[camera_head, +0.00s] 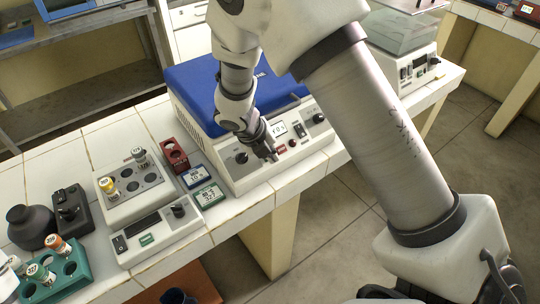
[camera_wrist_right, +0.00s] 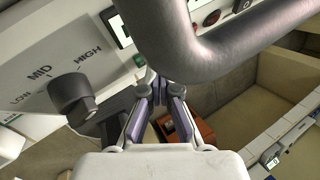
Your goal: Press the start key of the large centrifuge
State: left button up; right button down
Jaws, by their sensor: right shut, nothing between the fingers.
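The large centrifuge (camera_head: 240,180) stands on the white tiled bench, its blue lid (camera_head: 225,85) down. Its sloping front panel has a display (camera_head: 278,130), a knob at each side and small red controls (camera_head: 292,143). My right gripper (camera_head: 270,157) is shut and empty, fingers pointing down at the front panel, left of the red controls. It hides part of the panel; I cannot tell whether it touches. In the right wrist view the closed fingers (camera_wrist_right: 153,100) are beside a LOW-MID-HIGH knob (camera_wrist_right: 72,95). My left gripper is out of view.
A balance (camera_head: 405,60) stands at the right.

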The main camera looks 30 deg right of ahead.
jog(key=shift+s+r+p, duration=0.15)
jog(key=shift+r+p, duration=0.05)
jog(key=shift+p, duration=0.3)
jog(key=shift+r, duration=0.2)
jog(key=s+r+p, duration=0.1)
jog(key=r+p, duration=0.1)
jog(key=s+r+p, duration=0.1)
jog(key=s, duration=0.1)
jog(key=shift+s+d+r+p, duration=0.1)
jog(key=shift+d+r+p, duration=0.1)
jog(key=shift+r+p, duration=0.15)
dwell(0.5)
